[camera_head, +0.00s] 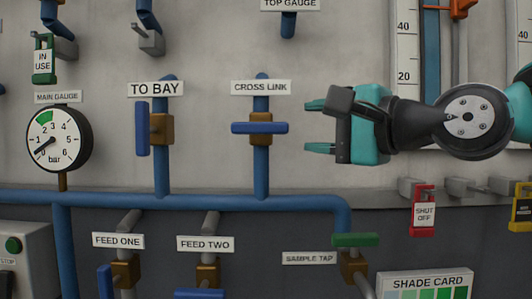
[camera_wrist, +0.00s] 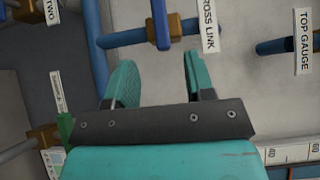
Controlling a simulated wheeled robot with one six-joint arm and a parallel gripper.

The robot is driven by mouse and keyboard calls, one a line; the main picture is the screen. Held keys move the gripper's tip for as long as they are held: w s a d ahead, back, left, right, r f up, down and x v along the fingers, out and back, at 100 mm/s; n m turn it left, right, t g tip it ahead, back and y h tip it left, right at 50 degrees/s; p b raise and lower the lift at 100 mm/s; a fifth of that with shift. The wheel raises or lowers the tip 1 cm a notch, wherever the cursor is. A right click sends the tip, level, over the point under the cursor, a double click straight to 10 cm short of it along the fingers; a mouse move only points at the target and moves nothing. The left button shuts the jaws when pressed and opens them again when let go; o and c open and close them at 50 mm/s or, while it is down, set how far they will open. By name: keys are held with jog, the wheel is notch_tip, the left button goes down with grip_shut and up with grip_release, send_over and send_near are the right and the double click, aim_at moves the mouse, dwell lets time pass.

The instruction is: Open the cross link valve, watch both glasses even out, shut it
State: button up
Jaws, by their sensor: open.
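The cross link valve has a blue bar handle (camera_head: 260,127) lying level, crosswise to its upright blue pipe, under the CROSS LINK label (camera_head: 261,87). In the wrist view the handle (camera_wrist: 160,22) shows at the top, beyond the fingertips. My gripper (camera_head: 315,126) is to the right of the handle in the head view, its teal fingers apart and pointing left. Nothing is between the fingers in the wrist view (camera_wrist: 158,72), and they appear clear of the handle. Levels are unclear.
The TO BAY valve handle (camera_head: 142,129) stands upright to the left. The main gauge (camera_head: 59,138) is further left. A blue header pipe (camera_head: 200,202) runs below, with FEED ONE, FEED TWO and the green sample tap handle (camera_head: 355,240). A red SHUT OFF tag (camera_head: 423,212) hangs at right.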

aim_at(266, 128)
jog(key=p+x, duration=0.3)
jog(key=x, duration=0.8)
jog(key=shift+p, duration=0.35)
grip_shut()
